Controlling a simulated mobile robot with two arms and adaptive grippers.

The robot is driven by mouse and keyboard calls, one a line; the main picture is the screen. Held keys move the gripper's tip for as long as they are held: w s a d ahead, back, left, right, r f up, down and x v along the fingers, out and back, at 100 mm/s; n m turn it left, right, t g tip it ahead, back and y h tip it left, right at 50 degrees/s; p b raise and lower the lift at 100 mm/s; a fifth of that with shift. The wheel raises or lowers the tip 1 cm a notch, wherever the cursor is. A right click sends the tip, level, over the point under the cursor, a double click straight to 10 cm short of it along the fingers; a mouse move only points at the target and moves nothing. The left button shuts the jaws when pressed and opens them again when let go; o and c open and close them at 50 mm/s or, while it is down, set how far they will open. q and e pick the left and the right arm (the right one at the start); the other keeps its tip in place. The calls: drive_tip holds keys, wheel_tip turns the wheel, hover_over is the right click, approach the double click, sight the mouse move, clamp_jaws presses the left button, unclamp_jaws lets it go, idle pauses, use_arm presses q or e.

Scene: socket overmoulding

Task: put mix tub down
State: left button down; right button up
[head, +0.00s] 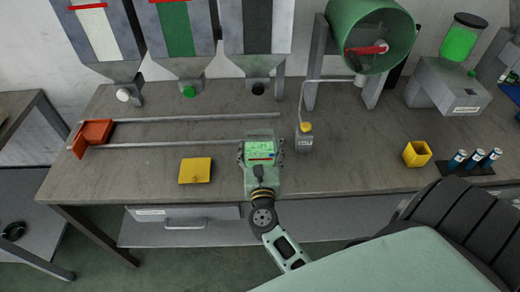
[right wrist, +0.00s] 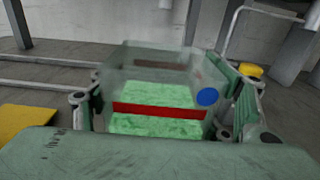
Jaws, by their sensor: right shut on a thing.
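The mix tub (head: 261,147) is a clear box with green granules inside, a red band and a blue dot on its wall. It also shows in the right wrist view (right wrist: 158,122), upright between the fingers. My right gripper (head: 261,155) is shut on the tub from the front side, with a finger at each side. The tub is over the middle of the bench (head: 330,172); I cannot tell whether its base touches the bench top. My left gripper is not in view.
A yellow flat piece (head: 195,170) lies left of the tub. A grey bottle with a yellow cap (head: 304,137) stands close on the right. Two rails (head: 180,119) run behind, with an orange tray (head: 93,136) at their left end. A yellow cup (head: 416,153) stands farther right.

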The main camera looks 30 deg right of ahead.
drive_tip(key=shift+d+f, duration=0.1)
drive_tip(key=shift+f, duration=0.2)
drive_tip(key=o, duration=1.6)
drive_tip(key=shift+c, duration=0.2)
